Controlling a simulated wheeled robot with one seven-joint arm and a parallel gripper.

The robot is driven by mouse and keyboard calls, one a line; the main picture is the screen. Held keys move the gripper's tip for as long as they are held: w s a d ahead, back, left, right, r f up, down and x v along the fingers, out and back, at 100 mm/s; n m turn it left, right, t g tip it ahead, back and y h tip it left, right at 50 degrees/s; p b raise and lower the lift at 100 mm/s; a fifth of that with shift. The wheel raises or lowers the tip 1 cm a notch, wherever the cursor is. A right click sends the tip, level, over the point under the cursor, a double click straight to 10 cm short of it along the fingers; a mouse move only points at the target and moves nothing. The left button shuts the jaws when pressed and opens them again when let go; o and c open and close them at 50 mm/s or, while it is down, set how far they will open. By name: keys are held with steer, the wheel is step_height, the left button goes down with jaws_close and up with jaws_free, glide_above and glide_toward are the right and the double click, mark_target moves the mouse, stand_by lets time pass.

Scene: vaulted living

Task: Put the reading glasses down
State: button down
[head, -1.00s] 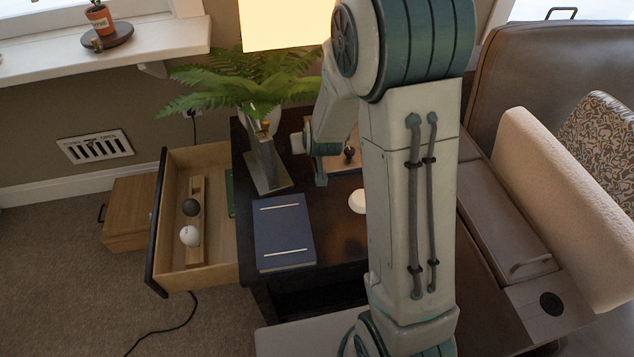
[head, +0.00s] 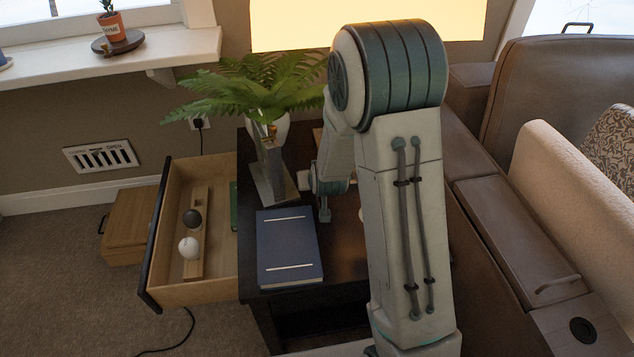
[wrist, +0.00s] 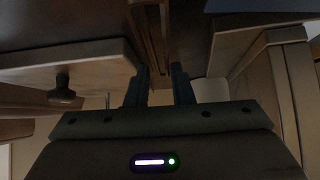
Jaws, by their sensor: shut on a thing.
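In the wrist view the two dark fingers of my gripper (wrist: 160,80) point away from me, with a gap between them. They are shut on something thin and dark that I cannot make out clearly. The reading glasses cannot be told apart in either view. In the head view my arm's wrist end is over the dark side table (head: 343,262), just right of the blue book (head: 287,247); the fingertips there are hard to see.
A metal wedge-like piece (head: 272,180) and a fern (head: 255,88) stand behind the book. A brown sofa (head: 515,225) is at right. In the wrist view, a knobbed wooden piece (wrist: 70,75) is close at left.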

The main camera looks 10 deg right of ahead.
steer(key=shift+f, duration=0.4)
steer(key=shift+f, duration=0.15)
steer(key=c, duration=1.5)
jaws_free()
steer(key=shift+c, duration=0.2)
